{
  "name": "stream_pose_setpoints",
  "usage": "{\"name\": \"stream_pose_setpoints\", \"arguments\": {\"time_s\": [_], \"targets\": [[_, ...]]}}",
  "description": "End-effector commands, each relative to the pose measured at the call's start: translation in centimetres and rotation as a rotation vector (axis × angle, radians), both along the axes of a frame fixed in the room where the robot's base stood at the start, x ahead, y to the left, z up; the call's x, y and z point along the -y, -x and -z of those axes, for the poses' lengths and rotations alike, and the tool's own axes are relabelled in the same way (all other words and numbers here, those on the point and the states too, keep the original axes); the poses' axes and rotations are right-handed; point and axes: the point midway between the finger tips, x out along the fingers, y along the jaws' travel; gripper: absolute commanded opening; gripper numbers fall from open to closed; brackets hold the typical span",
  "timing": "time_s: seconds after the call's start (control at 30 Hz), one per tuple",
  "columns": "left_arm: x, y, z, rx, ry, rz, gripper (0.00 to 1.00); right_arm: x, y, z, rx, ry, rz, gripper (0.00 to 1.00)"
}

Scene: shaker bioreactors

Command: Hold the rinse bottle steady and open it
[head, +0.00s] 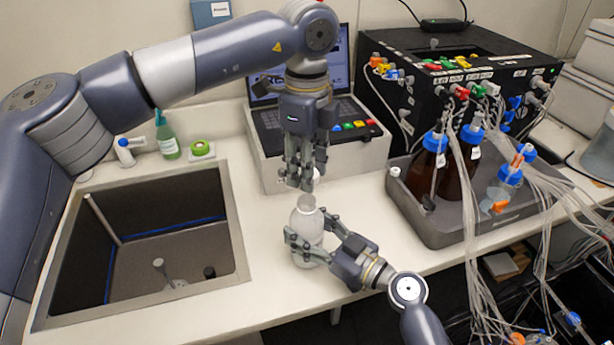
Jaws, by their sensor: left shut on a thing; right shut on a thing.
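The rinse bottle (307,224), whitish and translucent, stands upright on the white counter near its front edge. My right gripper (306,249) comes in from the lower right and is shut around the bottle's lower body. My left gripper (303,183) points down just above the bottle, shut on a small white cap (316,174) that is mostly hidden by the fingers. The bottle's neck (307,201) shows just below the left fingertips. It looks bare, with the cap apart from it by a small gap.
A sink (240,262) opens to the left, with a green bottle (167,138) and green tape roll (200,148) behind it. A laptop (340,110) sits behind my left gripper. A grey tray (432,232) with brown bottles and tubing stands right. The counter between bottle and tray is clear.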

Motion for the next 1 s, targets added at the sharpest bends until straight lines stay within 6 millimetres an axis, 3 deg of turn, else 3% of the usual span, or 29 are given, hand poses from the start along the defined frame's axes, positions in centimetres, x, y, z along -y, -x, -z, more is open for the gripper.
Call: {"name": "stream_pose_setpoints", "arguments": {"time_s": [0.17, 0.2, 0.3, 0.73, 1.0], "targets": [[0.0, 0.0, 0.0, -0.001, 0.0, 0.001, 0.04, 0.0, 0.0, 0.1, -0.002, 0.001, -0.001, 0.0], [0.0, 0.0, 0.0, -0.001, 0.0, 0.001, 0.04, 0.0, 0.0, 0.1, -0.002, 0.001, -0.001, 0.64], [0.0, 0.0, 0.0, -0.001, 0.0, 0.0, 0.04, 0.0, 0.0, 0.1, -0.001, 0.0, 0.0, 0.8], [0.0, 0.0, 0.0, -0.001, 0.0, 0.0, 0.04, 0.5, 0.4, 0.1, -0.002, 0.002, 0.001, 0.8], [0.0, 0.0, 0.0, -0.001, 0.0, 0.0, 0.04, 4.4, 3.6, 0.2, -0.004, 0.005, 0.002, 0.8]]}}
